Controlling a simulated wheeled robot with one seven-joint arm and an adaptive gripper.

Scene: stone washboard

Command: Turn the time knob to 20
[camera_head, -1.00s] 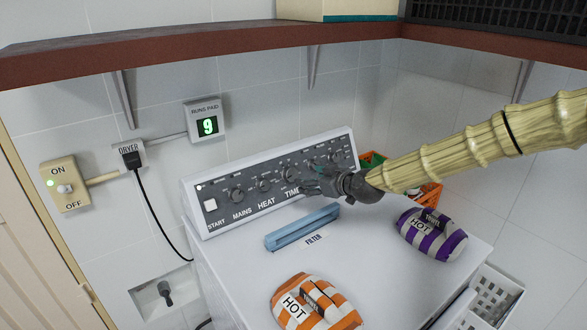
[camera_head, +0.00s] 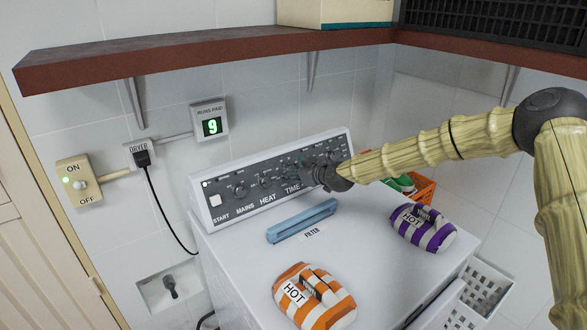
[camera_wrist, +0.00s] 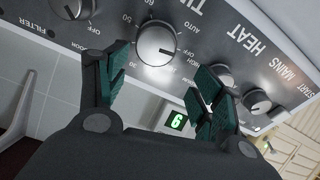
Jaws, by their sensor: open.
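In the wrist view the mark points to the right and slightly down; the numbers 30, 50 and 60 show around the knob, but I cannot read the exact setting. My gripper (camera_wrist: 160,88) is open, its two dark green-padded fingers apart, with the knob in the gap just beyond the tips. I cannot tell whether they touch it. In the head view my gripper (camera_head: 308,172) is at the panel and partly hides the knob area.
The heat knob (camera_wrist: 215,75) is close by the right finger. A blue filter bar (camera_head: 302,220), an orange striped bag (camera_head: 314,298) and a purple striped bag (camera_head: 423,229) lie on the dryer top. A brown shelf (camera_head: 210,55) hangs above. The display (camera_head: 212,126) reads 9.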

